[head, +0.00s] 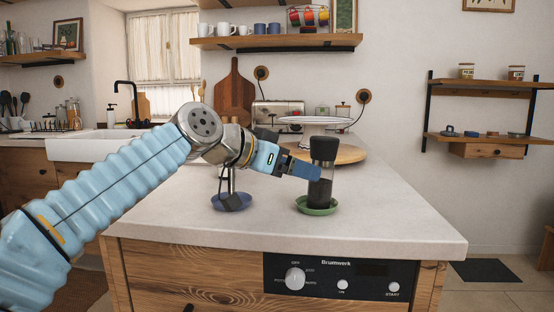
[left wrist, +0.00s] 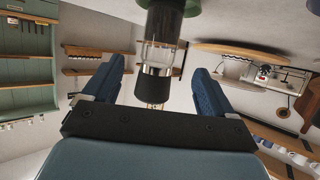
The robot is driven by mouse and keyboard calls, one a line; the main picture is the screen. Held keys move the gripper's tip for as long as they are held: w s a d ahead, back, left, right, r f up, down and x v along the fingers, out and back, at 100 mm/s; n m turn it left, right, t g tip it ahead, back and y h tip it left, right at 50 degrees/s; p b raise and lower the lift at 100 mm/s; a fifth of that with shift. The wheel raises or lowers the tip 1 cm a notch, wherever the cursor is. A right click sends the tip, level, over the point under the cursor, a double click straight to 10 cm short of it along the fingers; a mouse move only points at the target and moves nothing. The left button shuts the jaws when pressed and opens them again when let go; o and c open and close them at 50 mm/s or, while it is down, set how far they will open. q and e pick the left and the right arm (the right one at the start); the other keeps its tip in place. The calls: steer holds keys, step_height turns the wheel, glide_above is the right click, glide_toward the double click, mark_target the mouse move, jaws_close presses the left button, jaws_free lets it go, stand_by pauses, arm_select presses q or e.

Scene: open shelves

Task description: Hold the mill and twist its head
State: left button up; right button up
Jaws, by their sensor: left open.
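The mill (head: 323,185) has a black head and a clear body with dark contents. It stands upright on a green saucer (head: 316,211) on the counter. My left gripper (head: 312,171) comes in from the left at the height of the mill's body, and a blue finger covers part of its left side. In the left wrist view the picture is upside down; the mill (left wrist: 160,55) shows between the two spread blue fingers, with a gap on each side. The left gripper is open. My right gripper is not in view.
A blue saucer (head: 231,207) with a dark object and thin metal wires stands left of the mill. Behind the mill are a round wooden board (head: 350,154) and a white cake stand (head: 305,120). The counter (head: 400,215) is clear to the right.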

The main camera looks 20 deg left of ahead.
mark_target(320, 183)
arm_select(q)
steer(key=p+x, duration=0.1)
steer(key=x, duration=0.7)
steer(key=shift+w+d+f, duration=0.1)
steer(key=shift+w+d, duration=0.15)
steer(key=shift+d, duration=0.05)
steer(key=c, duration=1.3)
steer(key=shift+o, duration=0.2)
steer(key=shift+s+a+f+t+h+b, duration=0.1)
steer(key=shift+s+a+t+h+b, duration=0.2)
steer(key=shift+b, duration=1.35)
steer(key=shift+d, duration=0.1)
